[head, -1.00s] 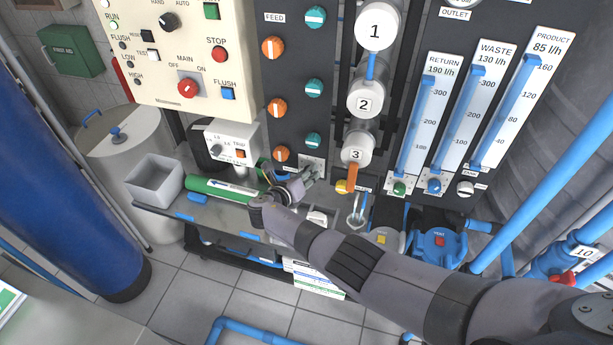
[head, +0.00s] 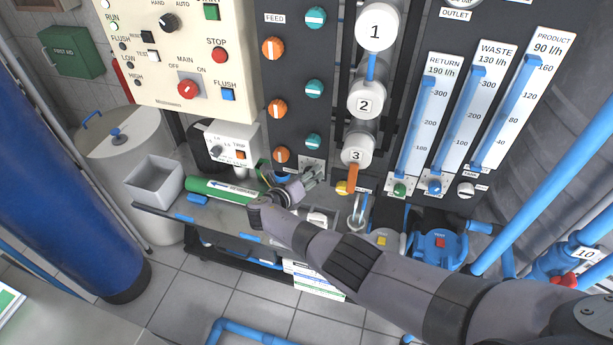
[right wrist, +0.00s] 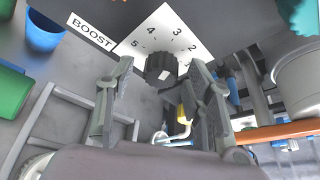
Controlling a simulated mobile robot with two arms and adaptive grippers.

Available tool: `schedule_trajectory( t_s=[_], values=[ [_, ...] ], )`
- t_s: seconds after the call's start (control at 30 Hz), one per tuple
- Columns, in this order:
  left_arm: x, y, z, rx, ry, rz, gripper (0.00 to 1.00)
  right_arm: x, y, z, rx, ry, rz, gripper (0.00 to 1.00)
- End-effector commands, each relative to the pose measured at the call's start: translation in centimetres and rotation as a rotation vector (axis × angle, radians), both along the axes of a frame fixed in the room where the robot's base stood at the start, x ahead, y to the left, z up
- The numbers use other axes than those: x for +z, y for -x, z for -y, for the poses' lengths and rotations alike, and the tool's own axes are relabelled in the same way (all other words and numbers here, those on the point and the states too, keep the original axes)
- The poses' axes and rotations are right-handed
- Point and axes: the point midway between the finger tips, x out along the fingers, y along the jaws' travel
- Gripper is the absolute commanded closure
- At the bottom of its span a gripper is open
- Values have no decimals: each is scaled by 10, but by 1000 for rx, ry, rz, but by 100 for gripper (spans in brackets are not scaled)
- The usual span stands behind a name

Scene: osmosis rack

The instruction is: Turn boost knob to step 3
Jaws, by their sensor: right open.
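The boost knob (right wrist: 160,64) is dark and ribbed with a small white mark. It sits on a white dial plate (right wrist: 146,30) beside the BOOST label; the numbers 2 to 5 are readable in the right wrist view. My right gripper (right wrist: 160,72) is open, with one finger on each side of the knob. I cannot tell whether the fingers touch it, nor which number its mark points at. In the head view my right gripper (head: 308,178) is at the bottom of the dark panel and covers the knob; part of the plate (head: 312,163) shows. My left gripper is not in view.
Orange and teal feed knobs (head: 281,155) stand just above the gripper. A green cylinder (head: 222,190) and a grey bin (head: 155,180) are to the left. An orange pipe (head: 352,178) is close on the right. The product gauge (head: 520,95) reads 90 l/h.

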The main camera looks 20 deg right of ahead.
Motion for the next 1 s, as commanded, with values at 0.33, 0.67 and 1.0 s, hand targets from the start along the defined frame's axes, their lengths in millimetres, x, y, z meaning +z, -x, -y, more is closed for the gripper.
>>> schedule_trajectory(
  t_s=[0.33, 0.67, 1.0],
  values=[
    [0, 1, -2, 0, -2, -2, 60, 2, 1, -2, 0, 0, 3, 52],
    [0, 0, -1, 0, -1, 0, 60, 12, 24, -27, 3, -3, 3, 52],
    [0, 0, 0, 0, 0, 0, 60, 32, 65, -71, 3, -2, 1, 52]
  ],
)
